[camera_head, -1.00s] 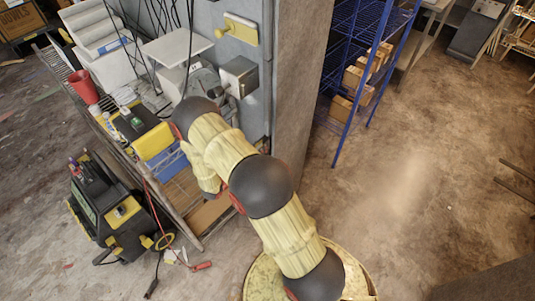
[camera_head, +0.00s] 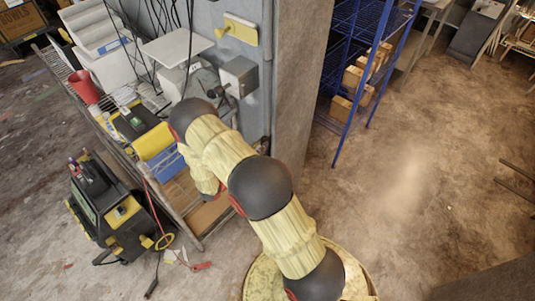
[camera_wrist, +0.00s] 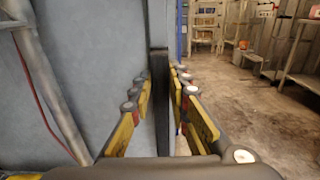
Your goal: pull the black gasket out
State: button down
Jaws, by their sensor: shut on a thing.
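The black gasket (camera_wrist: 159,115) is a dark upright strip in the wrist view. It runs down between the fingers of my gripper (camera_wrist: 161,78), along the edge of a grey-blue panel (camera_wrist: 85,75). The yellow and dark fingers stand on both sides of the strip and are shut on it. In the head view my arm hides most of the gripper, and I cannot make out the gasket there. I cannot tell whether any of the gasket has come away from the panel.
A wire cart (camera_head: 181,218) with a yellow-blue bin (camera_head: 160,150) stands left of my arm. A black and yellow machine (camera_head: 115,215) is on the floor beside it. A blue rack (camera_head: 346,130) with boxes stands beyond the wall edge. The floor at right is mostly open.

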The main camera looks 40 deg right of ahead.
jog(key=shift+a, duration=0.3)
dwell(0.6)
jog(key=shift+s+a, duration=0.15)
jog(key=shift+a, duration=1.25)
jog(key=shift+s+a, duration=0.15)
jog(key=shift+a, duration=1.2)
